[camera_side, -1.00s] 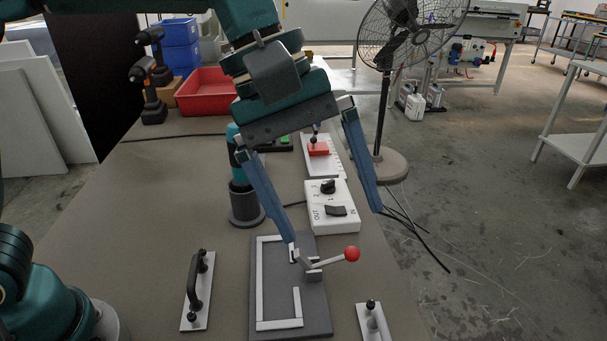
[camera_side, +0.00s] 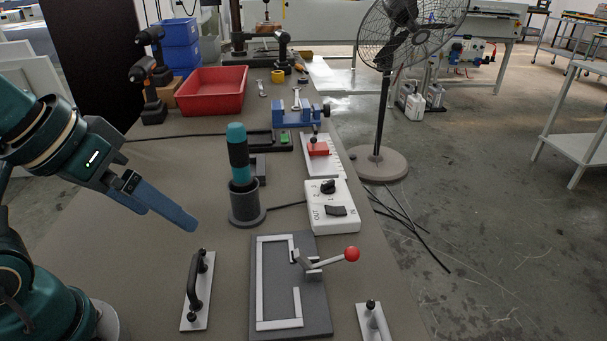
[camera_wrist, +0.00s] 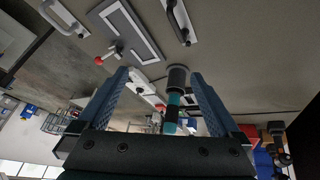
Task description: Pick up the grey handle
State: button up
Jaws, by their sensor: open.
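The grey handle (camera_side: 376,322) is on a white plate at the bottom right of the side view, partly cut off by the frame edge. In the wrist view, the grey handle (camera_wrist: 62,20) is at the top left. My gripper (camera_side: 186,220) is raised at the left of the side view, far from the grey handle. In the wrist view, my gripper (camera_wrist: 161,73) has its two blue fingers spread with nothing held between them.
A black handle (camera_side: 194,287) stands left of the grey plate with the red-knobbed clamp (camera_side: 318,262). A teal tool (camera_side: 238,155) stands upright in a dark holder. A white switch box (camera_side: 332,207) and red bin (camera_side: 211,91) are farther back.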

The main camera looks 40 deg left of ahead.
jog(key=shift+s+a+f+m, duration=0.15)
jog(key=shift+f+m, duration=0.2)
jog(key=shift+f, duration=0.1)
jog(key=shift+s+a+f+m, duration=0.1)
jog(key=shift+s+f+m, duration=0.05)
jog(key=shift+f+m, duration=0.25)
jog(key=shift+w+m, duration=0.1)
jog(key=shift+m, duration=0.25)
jog(key=c, duration=0.8)
